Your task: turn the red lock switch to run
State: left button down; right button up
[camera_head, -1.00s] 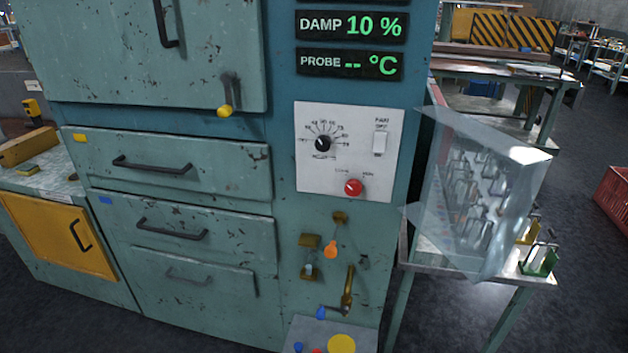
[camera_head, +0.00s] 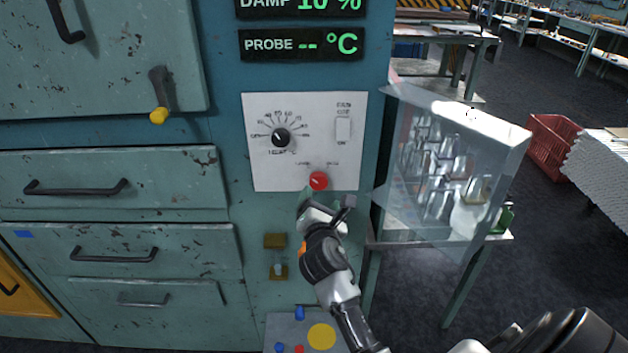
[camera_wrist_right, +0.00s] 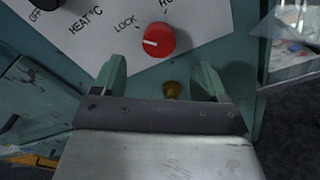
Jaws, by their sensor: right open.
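The red lock switch (camera_head: 318,181) is a round red knob at the lower right of the white control panel (camera_head: 262,172). In the right wrist view the red knob (camera_wrist_right: 158,40) has a white pointer line aimed left, toward the word LOCK; the other label is cut off at the top edge. My right gripper (camera_head: 326,204) is just below the knob in the head view. In the wrist view the right gripper (camera_wrist_right: 160,80) is open, its two green fingers apart and nothing between them, with the knob beyond the fingertips. My left gripper is not in view.
A black heat dial (camera_head: 281,138) and a white rocker switch (camera_head: 343,129) share the panel. A brass fitting (camera_wrist_right: 173,90) shows below the knob. A yellow-tipped lever (camera_head: 159,115) is at left.

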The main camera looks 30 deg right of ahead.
aim_at(319, 184)
jog(key=x, duration=0.6)
jog(key=shift+w+f+p, duration=0.1)
jog(key=shift+w+p, duration=0.15)
jog(key=shift+p, duration=0.05)
jog(key=shift+w+d, duration=0.25)
jog(key=shift+w, duration=0.25)
jog(key=c, duration=0.9)
jog(key=shift+c, duration=0.2)
